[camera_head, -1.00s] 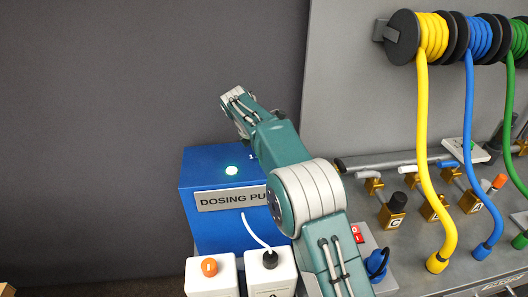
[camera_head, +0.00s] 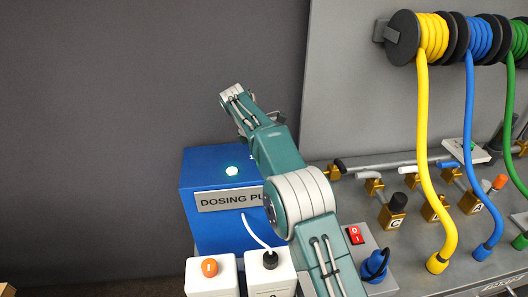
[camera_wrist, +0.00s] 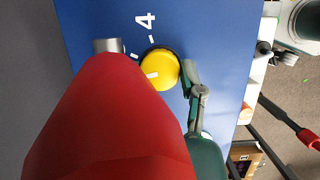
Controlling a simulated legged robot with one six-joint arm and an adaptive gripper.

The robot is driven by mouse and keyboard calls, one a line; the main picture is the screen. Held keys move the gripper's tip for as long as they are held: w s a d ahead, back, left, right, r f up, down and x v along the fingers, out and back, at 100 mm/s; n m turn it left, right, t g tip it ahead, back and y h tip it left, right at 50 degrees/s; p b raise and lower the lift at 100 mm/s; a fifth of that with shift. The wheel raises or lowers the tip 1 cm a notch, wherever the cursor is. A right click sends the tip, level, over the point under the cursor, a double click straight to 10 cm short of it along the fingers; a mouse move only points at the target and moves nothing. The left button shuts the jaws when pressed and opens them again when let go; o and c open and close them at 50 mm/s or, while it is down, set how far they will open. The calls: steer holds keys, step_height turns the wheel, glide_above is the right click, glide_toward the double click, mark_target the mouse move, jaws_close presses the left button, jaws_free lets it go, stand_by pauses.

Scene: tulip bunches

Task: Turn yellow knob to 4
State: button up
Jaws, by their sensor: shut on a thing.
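The yellow knob (camera_wrist: 160,70) sits on a blue panel face (camera_wrist: 220,60) in the wrist view. A short white mark on the knob points toward the left of the picture. A white number 4 (camera_wrist: 146,20) and a few ticks are printed above the knob. A large red shape hides the lower left of the panel. In the head view the blue dosing pump box (camera_head: 200,225) stands behind my arm; the knob is hidden there.
Brass valves (camera_head: 392,211) and yellow, blue and green hoses (camera_head: 422,150) are to the right. A red switch (camera_head: 355,234) is close beside my arm.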

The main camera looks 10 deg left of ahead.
steer(key=o, duration=1.2)
steer(key=shift+a+f, duration=0.15)
steer(key=shift+f, duration=0.05)
steer(key=shift+c, duration=0.2)
steer(key=shift+a, duration=0.15)
steer(key=shift+r, duration=0.1)
steer(key=shift+d, duration=0.2)
